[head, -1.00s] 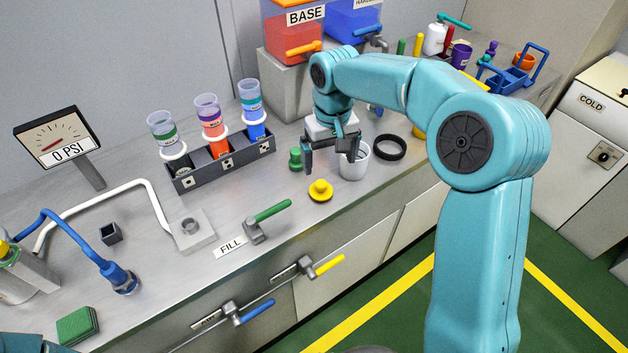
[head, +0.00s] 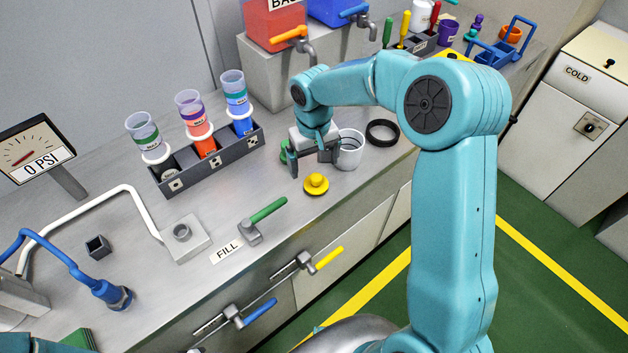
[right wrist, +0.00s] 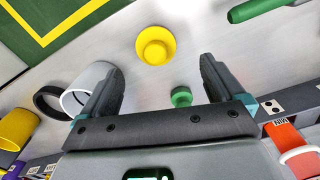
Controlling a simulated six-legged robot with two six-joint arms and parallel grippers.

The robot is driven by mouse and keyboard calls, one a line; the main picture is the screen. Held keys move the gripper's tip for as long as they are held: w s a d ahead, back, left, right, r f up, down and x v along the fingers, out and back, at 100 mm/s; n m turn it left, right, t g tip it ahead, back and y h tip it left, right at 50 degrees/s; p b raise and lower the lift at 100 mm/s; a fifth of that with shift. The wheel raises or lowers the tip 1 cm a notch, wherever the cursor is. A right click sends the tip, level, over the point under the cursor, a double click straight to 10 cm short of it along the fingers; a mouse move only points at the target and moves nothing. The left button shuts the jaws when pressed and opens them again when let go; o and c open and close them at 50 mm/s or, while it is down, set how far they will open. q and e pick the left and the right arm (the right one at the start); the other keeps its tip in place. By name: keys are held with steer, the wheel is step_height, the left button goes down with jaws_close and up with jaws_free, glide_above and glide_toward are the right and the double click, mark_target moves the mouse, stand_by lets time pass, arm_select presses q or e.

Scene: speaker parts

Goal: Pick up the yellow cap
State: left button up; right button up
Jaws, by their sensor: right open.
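The yellow cap (head: 316,184), a round disc with a raised knob, lies on the grey counter near its front edge. My right gripper (head: 314,162) is open, just behind and above the cap, with its fingers pointing down. In the right wrist view the cap (right wrist: 155,45) shows beyond the fingertips, roughly centred between the two fingers of the gripper (right wrist: 160,72). Nothing is between the fingers, and they are apart from the cap. My left gripper is not in view.
A white cup (head: 349,150) stands close right of the gripper, with a black ring (head: 383,132) beyond it. A green cap (right wrist: 181,96) lies behind the gripper. A green-handled valve (head: 265,212) is left of the yellow cap. A rack of bottles (head: 212,160) stands further back left.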

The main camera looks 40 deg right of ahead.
mark_target(317, 177)
steer(key=shift+s+d+f, duration=0.15)
steer(key=shift+s+f, duration=0.25)
steer(key=shift+f, duration=0.25)
steer(key=f, duration=0.3)
steer(key=f+p, duration=0.1)
steer(key=shift+w+d+f, duration=0.15)
steer(key=shift+w+f, duration=0.15)
steer(key=shift+f, duration=0.1)
steer(key=shift+s+f, duration=0.1)
steer(key=shift+f, duration=0.2)
steer(key=c, duration=1.1)
